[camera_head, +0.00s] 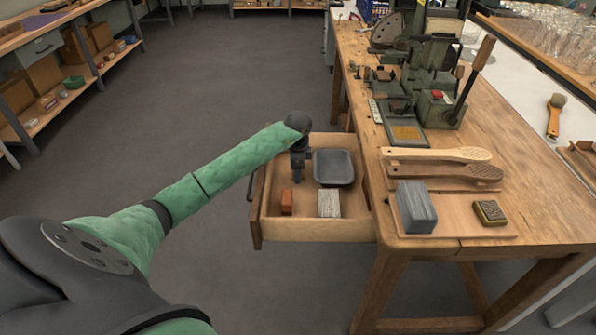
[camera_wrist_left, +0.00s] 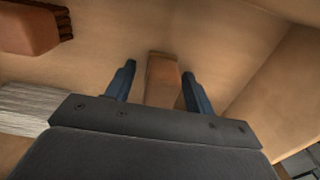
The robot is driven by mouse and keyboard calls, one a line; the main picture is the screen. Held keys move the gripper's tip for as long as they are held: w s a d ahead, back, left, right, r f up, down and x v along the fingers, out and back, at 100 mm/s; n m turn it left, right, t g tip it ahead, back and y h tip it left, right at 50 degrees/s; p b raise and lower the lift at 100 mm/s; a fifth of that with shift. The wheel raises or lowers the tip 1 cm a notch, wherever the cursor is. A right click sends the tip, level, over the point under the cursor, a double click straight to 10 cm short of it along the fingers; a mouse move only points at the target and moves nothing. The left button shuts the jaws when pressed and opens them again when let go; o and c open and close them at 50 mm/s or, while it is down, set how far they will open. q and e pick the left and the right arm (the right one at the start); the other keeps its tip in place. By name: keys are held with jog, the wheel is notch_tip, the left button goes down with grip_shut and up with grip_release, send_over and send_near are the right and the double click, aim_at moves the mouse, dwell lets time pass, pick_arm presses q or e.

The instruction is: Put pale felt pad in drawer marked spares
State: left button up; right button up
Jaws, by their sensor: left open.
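The open drawer (camera_head: 285,233) sticks out from the left side of the wooden bench. My left gripper (camera_head: 298,180) points down into its back left part and is open. In the left wrist view a tan block (camera_wrist_left: 162,80) lies between the spread fingers of the gripper (camera_wrist_left: 155,90), with a gap on each side. It may be the pale felt pad, but I cannot tell for sure. In the head view the gripper hides this block. No drawer marking is readable. My right gripper is not in view.
The drawer also holds a reddish-brown block (camera_head: 286,202), a whitish streaked block (camera_head: 329,204) and a dark tray (camera_head: 333,167). On the bench are a grey block (camera_head: 416,206), a small dark-edged yellowish block (camera_head: 490,212), wooden brush backs (camera_head: 440,154) and a green machine (camera_head: 432,90).

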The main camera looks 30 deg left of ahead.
pick_arm(q)
jog(key=shift+r, duration=0.45)
notch_tip(320, 180, up, 10)
jog(key=shift+f+b, duration=0.1)
jog(key=shift+b, duration=0.3)
jog(key=shift+r, duration=0.65)
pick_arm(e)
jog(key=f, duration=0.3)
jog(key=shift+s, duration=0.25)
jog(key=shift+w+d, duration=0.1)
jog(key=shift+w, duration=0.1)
